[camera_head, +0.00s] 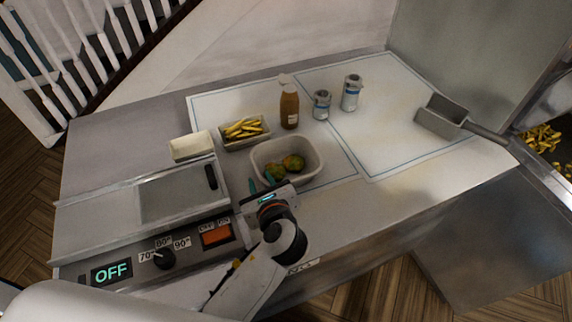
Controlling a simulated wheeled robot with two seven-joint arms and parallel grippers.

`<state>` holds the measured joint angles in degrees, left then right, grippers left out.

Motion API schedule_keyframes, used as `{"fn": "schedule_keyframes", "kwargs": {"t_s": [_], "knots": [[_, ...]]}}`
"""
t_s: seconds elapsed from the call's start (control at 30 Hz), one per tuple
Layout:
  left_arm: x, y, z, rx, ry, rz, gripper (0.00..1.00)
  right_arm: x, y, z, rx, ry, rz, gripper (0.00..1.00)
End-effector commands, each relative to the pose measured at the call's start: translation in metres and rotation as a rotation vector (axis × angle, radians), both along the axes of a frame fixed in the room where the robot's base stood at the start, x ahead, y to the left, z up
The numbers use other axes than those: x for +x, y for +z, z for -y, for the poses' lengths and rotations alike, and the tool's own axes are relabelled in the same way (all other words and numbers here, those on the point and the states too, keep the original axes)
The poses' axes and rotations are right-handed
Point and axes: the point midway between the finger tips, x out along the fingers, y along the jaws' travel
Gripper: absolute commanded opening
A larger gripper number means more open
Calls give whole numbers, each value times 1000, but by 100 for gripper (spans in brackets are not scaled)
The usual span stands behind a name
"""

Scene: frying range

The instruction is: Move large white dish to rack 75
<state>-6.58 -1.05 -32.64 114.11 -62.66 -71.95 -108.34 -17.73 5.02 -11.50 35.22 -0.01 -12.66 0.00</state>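The large white dish (314,158) stands on the counter near the middle. It is a deep, rounded dish with green-brown round food pieces in it. My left gripper (262,182) is at the dish's front left rim. Its two teal fingers show apart, one by the rim and one outside to the left; whether they touch the dish I cannot tell. The wrist hides part of the counter in front of the dish. My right gripper is not in view. I cannot make out any rack marked 75.
A small dish of yellow fries (243,131), an empty cream dish (190,147), a brown bottle (289,106) and two shakers (351,94) stand behind. A metal scoop (442,116) lies right. A control panel (165,258) reading OFF is at front left. The right mat (390,130) is mostly clear.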

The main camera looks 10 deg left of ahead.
Motion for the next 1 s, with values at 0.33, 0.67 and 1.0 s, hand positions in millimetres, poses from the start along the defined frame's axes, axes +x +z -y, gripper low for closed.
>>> {"fn": "schedule_keyframes", "kwargs": {"t_s": [0.33,0.67,1.0], "knots": [[38,-15,-19,2,-1,-1,30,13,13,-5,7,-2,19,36],[40,-17,-20,-1,-1,0,18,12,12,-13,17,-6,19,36],[40,-15,-19,-2,-2,3,0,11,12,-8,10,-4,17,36]]}}
